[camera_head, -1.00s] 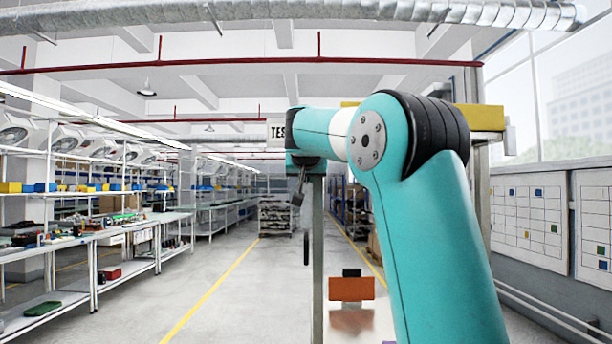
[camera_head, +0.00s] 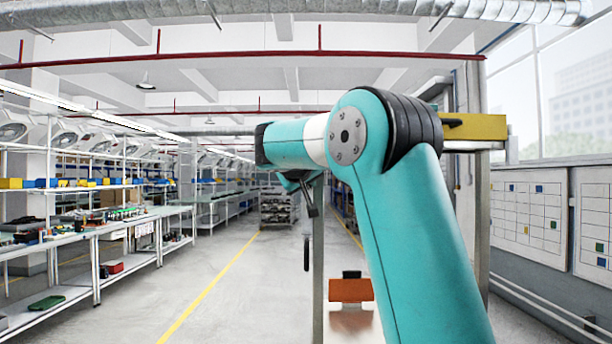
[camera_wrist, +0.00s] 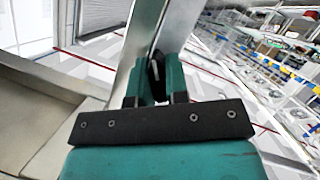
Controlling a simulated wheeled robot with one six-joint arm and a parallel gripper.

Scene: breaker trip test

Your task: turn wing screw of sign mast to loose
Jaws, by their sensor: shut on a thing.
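The sign mast (camera_head: 317,260) is an upright grey metal post in the middle of the head view. In the wrist view the mast (camera_wrist: 148,38) runs up and away just beyond the jaws. My gripper (camera_wrist: 158,78) has its teal fingers close to the mast, shut on a small dark piece, the wing screw (camera_wrist: 154,72). Most of the screw is hidden between the fingers, so its turn angle cannot be read. In the head view my arm crosses in front of the mast's upper part and hides the sign.
Workbenches with parts (camera_head: 100,235) line the left side. An orange-brown box (camera_head: 350,290) stands low, right of the mast. A yellow beam (camera_head: 475,127) lies behind my arm at right. The floor aisle (camera_head: 250,285) left of the mast is clear.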

